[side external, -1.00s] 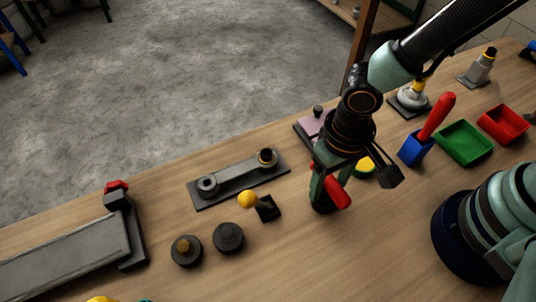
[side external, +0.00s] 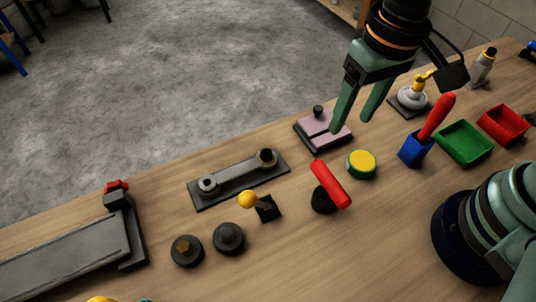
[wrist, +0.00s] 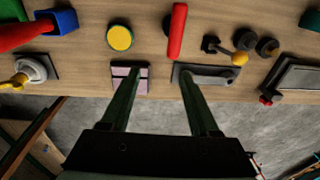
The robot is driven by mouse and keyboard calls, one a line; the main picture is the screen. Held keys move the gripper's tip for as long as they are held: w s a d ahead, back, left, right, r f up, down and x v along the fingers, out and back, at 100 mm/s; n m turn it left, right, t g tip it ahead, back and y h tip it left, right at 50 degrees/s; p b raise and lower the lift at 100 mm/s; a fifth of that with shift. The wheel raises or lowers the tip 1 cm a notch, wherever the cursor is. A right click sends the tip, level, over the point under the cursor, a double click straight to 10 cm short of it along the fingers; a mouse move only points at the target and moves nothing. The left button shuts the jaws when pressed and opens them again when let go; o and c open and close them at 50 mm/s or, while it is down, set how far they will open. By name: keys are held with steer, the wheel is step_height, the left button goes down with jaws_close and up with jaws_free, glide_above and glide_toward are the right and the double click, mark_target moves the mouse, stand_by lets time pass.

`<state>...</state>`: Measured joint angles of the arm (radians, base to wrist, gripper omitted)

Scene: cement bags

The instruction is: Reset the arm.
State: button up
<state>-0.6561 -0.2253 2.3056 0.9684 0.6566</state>
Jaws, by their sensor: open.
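My gripper (side external: 352,122) is open and empty, raised above the back part of the bench. Its fingers point down and hang over the pink block on a dark plate (side external: 322,132). In the wrist view the two fingers (wrist: 160,82) are wide apart with nothing between them. The red-handled tool on a dark round foot (side external: 330,186) stands on the bench in front of the gripper, apart from it. The red handle also shows in the wrist view (wrist: 177,30).
A yellow-topped green button (side external: 362,164), blue holder (side external: 415,148) with a red handle, green bin (side external: 463,143) and red bin (side external: 503,124) stand to the right. A grey link on a plate (side external: 238,180), yellow-ball lever (side external: 248,199) and dark knobs (side external: 229,238) stand left. A conveyor (side external: 70,258) is far left.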

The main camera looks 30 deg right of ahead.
steer(key=w+d+r+t, duration=0.2)
steer(key=d+r, duration=0.1)
steer(key=d, duration=0.6)
steer(key=w+d+r+t, duration=0.2)
steer(key=d+r, duration=0.2)
steer(key=d, duration=0.5)
steer(key=shift+w+d+t+h, duration=0.25)
steer(key=shift+w+t+h, duration=0.05)
steer(key=shift+t, duration=0.1)
